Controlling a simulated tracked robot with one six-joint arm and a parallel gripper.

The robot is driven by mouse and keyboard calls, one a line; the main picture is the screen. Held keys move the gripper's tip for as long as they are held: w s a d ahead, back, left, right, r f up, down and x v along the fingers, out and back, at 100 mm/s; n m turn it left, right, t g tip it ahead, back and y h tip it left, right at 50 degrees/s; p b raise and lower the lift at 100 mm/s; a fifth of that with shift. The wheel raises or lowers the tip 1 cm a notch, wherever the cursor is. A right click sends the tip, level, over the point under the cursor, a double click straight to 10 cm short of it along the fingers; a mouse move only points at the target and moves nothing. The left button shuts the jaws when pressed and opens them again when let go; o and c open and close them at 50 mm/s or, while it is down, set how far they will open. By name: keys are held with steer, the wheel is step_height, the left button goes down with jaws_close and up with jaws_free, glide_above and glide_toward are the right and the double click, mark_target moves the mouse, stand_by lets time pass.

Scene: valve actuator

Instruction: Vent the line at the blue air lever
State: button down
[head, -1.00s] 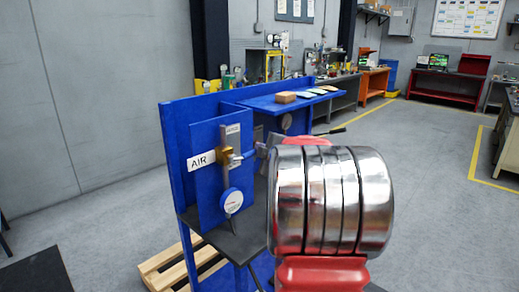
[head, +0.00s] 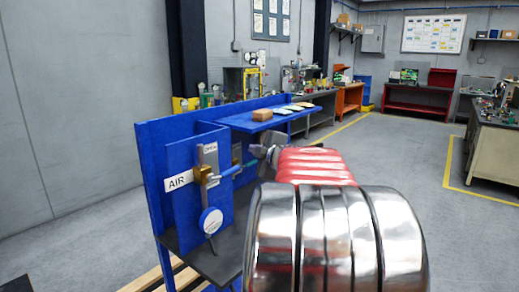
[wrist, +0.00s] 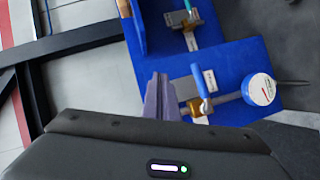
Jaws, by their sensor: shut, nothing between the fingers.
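The blue air lever (head: 232,170) sticks out to the right from a brass valve (head: 203,174) on the blue panel, beside the AIR label (head: 179,181). In the wrist view the lever (wrist: 201,82) stands roughly across the pipe line. A round white-faced gauge (head: 211,221) sits below the valve; it also shows in the wrist view (wrist: 262,89). My gripper (head: 260,151) is near the lever's outer end. In the wrist view my gripper (wrist: 160,80) is shut and empty, with its fingers left of the lever and a visible gap between. The exact depth between them is unclear.
A blue shelf (head: 240,122) behind carries a small brown box (head: 262,115) and flat items. A dark tray (head: 215,262) lies below the gauge. A second brass fitting (wrist: 192,20) shows in the wrist view. Open grey floor (head: 400,160) lies to the right.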

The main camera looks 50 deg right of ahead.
steer(key=shift+s+r, duration=0.55)
steer(key=shift+s, duration=0.35)
steer(key=shift+a, duration=0.1)
steer(key=a+f+m+g+h, duration=0.1)
steer(key=a+m+g, duration=0.4)
steer(key=a, duration=1.3)
steer(key=s+a+f+m+g+y, duration=0.1)
steer(key=s+a+f, duration=0.4)
steer(key=a, duration=0.5)
steer(key=s+a+f+m+g+y, duration=0.1)
steer(key=s+a+f+y, duration=0.3)
steer(key=a, duration=0.6)
steer(key=s+a+f+m+g+y, duration=0.1)
steer(key=s+a+f+y, duration=0.2)
steer(key=s+a+f, duration=0.5)
steer(key=a+f, duration=0.1)
steer(key=a, duration=0.1)
steer(key=shift+s+a+f, duration=0.15)
steer(key=shift+a+f, duration=0.15)
steer(key=shift+f, duration=0.05)
steer(key=shift+s, duration=0.15)
